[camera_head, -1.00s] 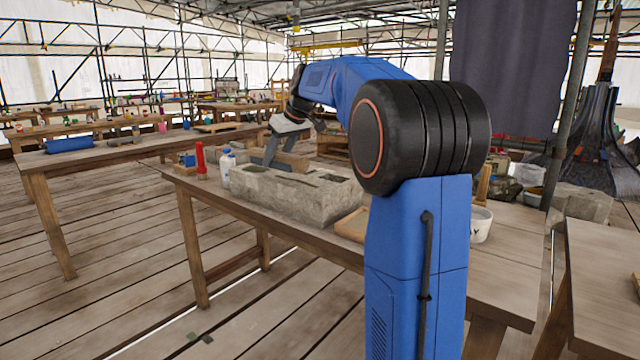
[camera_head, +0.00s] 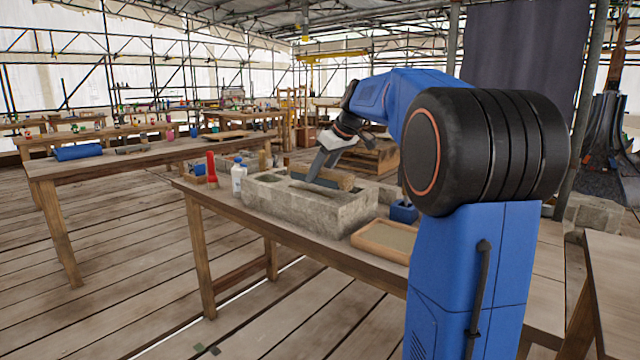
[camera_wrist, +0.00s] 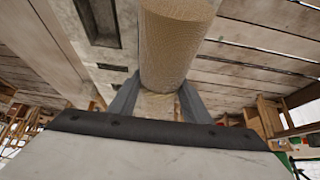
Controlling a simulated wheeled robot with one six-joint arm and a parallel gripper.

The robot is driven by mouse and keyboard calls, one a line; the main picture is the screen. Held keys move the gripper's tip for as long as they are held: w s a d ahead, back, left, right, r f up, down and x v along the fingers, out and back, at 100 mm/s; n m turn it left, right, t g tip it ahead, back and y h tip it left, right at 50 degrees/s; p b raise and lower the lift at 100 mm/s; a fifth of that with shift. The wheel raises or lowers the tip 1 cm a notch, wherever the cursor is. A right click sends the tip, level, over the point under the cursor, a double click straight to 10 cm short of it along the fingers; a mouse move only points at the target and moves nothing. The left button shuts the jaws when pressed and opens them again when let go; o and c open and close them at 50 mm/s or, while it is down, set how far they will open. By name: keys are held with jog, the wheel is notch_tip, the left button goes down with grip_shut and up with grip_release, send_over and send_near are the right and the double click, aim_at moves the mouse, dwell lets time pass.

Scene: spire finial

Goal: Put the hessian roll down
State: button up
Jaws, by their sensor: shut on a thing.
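The hessian roll (camera_head: 333,179) is a tan, woven cylinder. It lies sideways just over the top of the grey stone block (camera_head: 335,208); I cannot tell whether it touches the block. My gripper (camera_head: 318,168) is shut on the roll from above, tilted. In the wrist view the roll (camera_wrist: 175,50) runs up out of the picture between the two grey fingers of my gripper (camera_wrist: 160,102). The block (camera_wrist: 105,60), with dark recesses in its top, shows to the left of the roll there.
The block stands on a wooden bench (camera_head: 230,203). A red cylinder (camera_head: 211,167) and a white bottle (camera_head: 238,178) stand left of it. A shallow tray (camera_head: 385,240) and a blue container (camera_head: 403,212) are to its right. A blue roll (camera_head: 78,152) lies on another bench.

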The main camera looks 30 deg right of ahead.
aim_at(320, 182)
jog(key=shift+f, duration=1.55)
jog(key=shift+f, duration=0.15)
jog(key=o, duration=1.3)
jog(key=shift+o, duration=0.2)
jog(key=v, duration=1.2)
jog(key=s+a+f+m+g+h, duration=0.1)
jog(key=s+a+f+m, duration=0.1)
jog(key=s+a+f, duration=0.85)
jog(key=s+a+f+m+h, duration=0.1)
jog(key=s+a+f, duration=0.7)
jog(key=s, duration=0.6)
jog(key=s+a+f+m, duration=0.1)
jog(key=s+a+f, duration=0.1)
jog(key=s+f, duration=0.7)
notch_tip(320, 182, down, 2)
jog(key=shift+f, duration=0.1)
